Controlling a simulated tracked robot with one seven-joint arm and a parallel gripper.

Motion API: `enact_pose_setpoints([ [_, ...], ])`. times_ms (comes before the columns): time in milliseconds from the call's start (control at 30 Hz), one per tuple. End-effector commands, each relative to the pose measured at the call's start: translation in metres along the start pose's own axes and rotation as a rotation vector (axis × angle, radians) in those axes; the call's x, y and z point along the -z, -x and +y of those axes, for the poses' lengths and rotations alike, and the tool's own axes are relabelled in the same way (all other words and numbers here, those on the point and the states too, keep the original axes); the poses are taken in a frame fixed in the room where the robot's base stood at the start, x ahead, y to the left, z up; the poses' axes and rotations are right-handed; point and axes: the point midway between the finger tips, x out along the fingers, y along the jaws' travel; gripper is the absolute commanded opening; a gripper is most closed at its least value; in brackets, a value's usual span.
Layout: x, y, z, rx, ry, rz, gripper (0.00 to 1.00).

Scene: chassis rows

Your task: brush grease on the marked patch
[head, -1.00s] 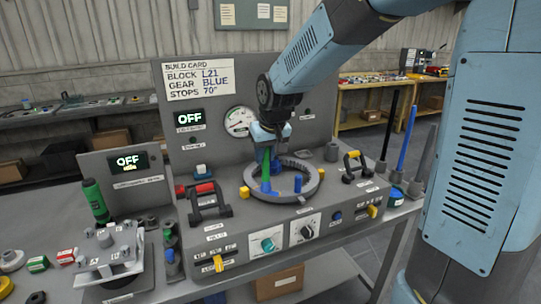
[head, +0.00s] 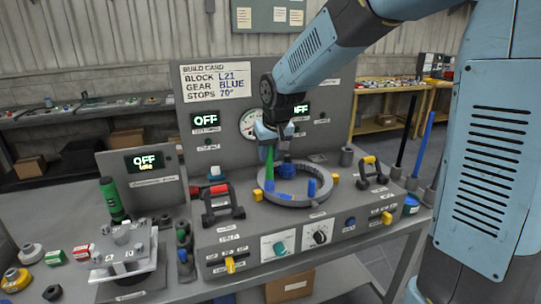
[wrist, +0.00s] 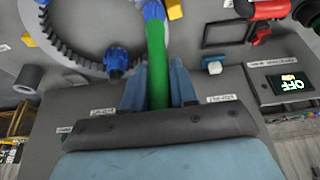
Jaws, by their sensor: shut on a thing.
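My gripper (head: 268,135) is shut on the green handle (head: 269,158) of a brush with a blue end (head: 269,185). In the wrist view the green handle (wrist: 157,65) runs up between my two fingers (wrist: 158,88), and its blue end (wrist: 153,10) is at the top edge. The blue end is over the near-left part of a grey toothed ring (head: 325,193); I cannot tell if it touches. A flat blue area (head: 285,197) shows by the ring's front; I cannot tell if it is the marked patch. A blue gear (wrist: 117,62) sits at the ring's teeth.
A blue peg (head: 311,187) stands at the ring's right. Red-gripped (head: 212,189) and yellow-gripped (head: 370,160) handles flank the ring. A back panel (head: 230,155) rises behind it.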

Motion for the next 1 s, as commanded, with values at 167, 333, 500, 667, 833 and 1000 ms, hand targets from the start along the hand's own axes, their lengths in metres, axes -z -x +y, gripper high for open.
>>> enact_pose_setpoints([
  [167,0.007,0.015,0.000,0.000,0.000,0.004,0.00],
  [333,0.012,0.027,0.000,0.000,0.000,0.003,0.00],
  [500,0.017,0.040,0.000,0.000,0.000,0.002,0.00],
  [667,0.020,0.048,0.000,0.000,0.000,0.002,0.00],
  [833,0.020,0.049,0.000,0.000,0.000,0.001,0.00],
  [1000,0.020,0.049,0.000,0.000,0.000,0.001,0.00],
])
